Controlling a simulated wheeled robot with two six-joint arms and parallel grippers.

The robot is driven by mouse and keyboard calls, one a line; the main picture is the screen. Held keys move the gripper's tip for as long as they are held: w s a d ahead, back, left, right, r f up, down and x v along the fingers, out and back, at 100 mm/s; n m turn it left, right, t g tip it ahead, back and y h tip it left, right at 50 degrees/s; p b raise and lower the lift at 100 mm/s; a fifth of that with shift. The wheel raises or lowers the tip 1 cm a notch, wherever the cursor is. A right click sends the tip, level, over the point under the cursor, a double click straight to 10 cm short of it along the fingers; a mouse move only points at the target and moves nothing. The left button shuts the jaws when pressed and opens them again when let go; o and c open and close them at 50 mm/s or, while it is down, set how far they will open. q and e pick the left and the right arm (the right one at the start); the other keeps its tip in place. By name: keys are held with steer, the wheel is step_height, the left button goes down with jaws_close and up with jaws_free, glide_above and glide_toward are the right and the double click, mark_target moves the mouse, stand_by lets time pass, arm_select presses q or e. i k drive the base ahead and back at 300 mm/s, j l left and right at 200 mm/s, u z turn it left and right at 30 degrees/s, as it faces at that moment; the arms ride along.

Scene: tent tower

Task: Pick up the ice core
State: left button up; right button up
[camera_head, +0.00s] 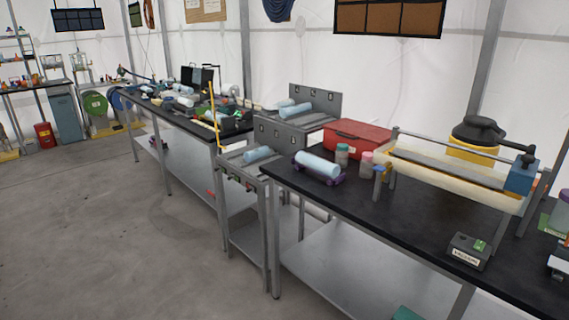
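A pale blue cylinder that looks like an ice core (317,165) lies on a small purple cradle (322,178) near the left corner of the black-topped bench. A similar pale blue cylinder (259,154) lies on the grey metal stand left of that bench. Another pale blue cylinder (296,110) lies on the metal unit behind. More pale cylinders lie among items on the far bench. I cannot tell which one the task names. Neither of my grippers shows in this view.
The near bench (400,207) also bears a red case (357,138), small jars, a long cream trough (450,178) and a small dark box (468,251). The far cluttered bench (190,124) stands at the left. Open grey floor (110,230) fills the lower left.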

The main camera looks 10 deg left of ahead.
mark_target(332, 170)
steer(key=i+l+z, duration=0.25)
steer(key=i, duration=0.35)
steer(key=i+l+z, duration=0.1)
steer(key=i+z, duration=0.15)
steer(key=i, duration=0.4)
